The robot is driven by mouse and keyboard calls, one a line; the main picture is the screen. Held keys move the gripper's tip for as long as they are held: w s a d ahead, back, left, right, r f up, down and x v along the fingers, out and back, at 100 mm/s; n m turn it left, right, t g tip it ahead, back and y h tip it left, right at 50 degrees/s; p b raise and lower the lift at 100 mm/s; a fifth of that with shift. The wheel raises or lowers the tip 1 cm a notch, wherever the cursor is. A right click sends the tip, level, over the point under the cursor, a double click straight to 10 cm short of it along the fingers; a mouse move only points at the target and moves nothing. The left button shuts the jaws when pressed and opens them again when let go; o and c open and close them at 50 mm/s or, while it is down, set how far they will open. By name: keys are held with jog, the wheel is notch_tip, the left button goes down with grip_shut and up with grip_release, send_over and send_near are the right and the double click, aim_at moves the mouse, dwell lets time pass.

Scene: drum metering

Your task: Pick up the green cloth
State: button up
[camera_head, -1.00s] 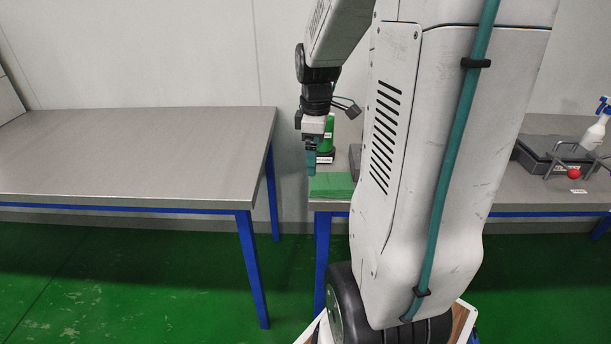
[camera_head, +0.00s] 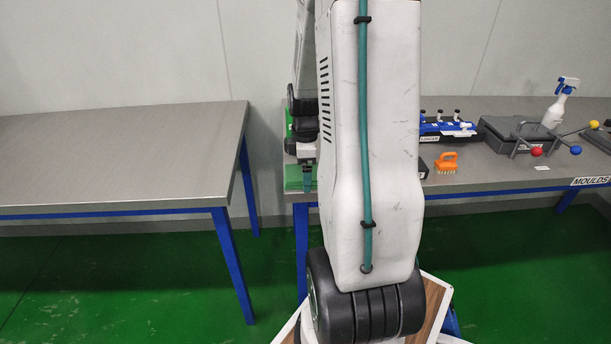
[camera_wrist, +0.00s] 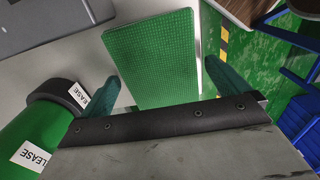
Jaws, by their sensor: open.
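The green cloth (camera_wrist: 152,45) lies flat as a textured rectangle on the grey table, close to its edge, in the wrist view. In the head view, the cloth (camera_head: 293,180) shows at the left end of the right table, partly hidden by my arm. My gripper (camera_wrist: 160,77) is open and empty, with one teal finger on each side of the cloth's near part in the picture. In the head view, my gripper (camera_head: 307,183) is pointed down at the cloth. I cannot tell whether the fingers touch it.
A green bottle labelled RELEASE (camera_wrist: 28,128) is close beside the left finger. An orange brush (camera_head: 446,163), a blue holder (camera_head: 445,128), a grey device with coloured knobs (camera_head: 515,135) and a spray bottle (camera_head: 556,108) stand farther right. The left table (camera_head: 110,155) is bare.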

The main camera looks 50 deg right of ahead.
jog(key=c, duration=0.9)
jog(key=shift+c, duration=0.2)
jog(key=shift+r, duration=0.15)
